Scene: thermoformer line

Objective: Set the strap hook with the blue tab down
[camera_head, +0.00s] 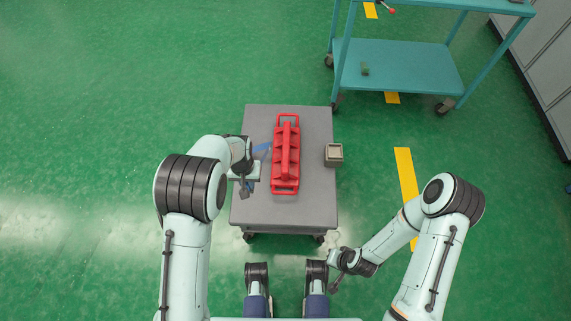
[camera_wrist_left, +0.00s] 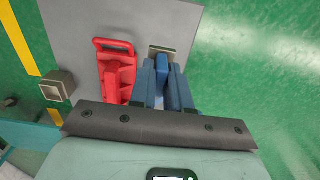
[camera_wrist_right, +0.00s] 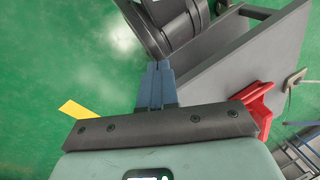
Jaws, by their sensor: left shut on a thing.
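My left gripper (camera_wrist_left: 163,72) is shut on the strap hook, over the left side of the grey cart top. It also shows in the head view (camera_head: 257,158), where a bluish part sticks out beside the red carrier and the wrist hides the rest. I cannot tell whether the hook touches the cart top. My right gripper (camera_wrist_right: 158,82) is shut and empty, low and off the cart's near right corner.
The red carrier (camera_head: 286,153) lies lengthwise on the grey cart (camera_head: 312,210), close to the right of my left gripper. A small beige box (camera_head: 333,155) sits at the right edge. The cart's near end is bare. A teal shelf cart (camera_head: 400,68) stands behind.

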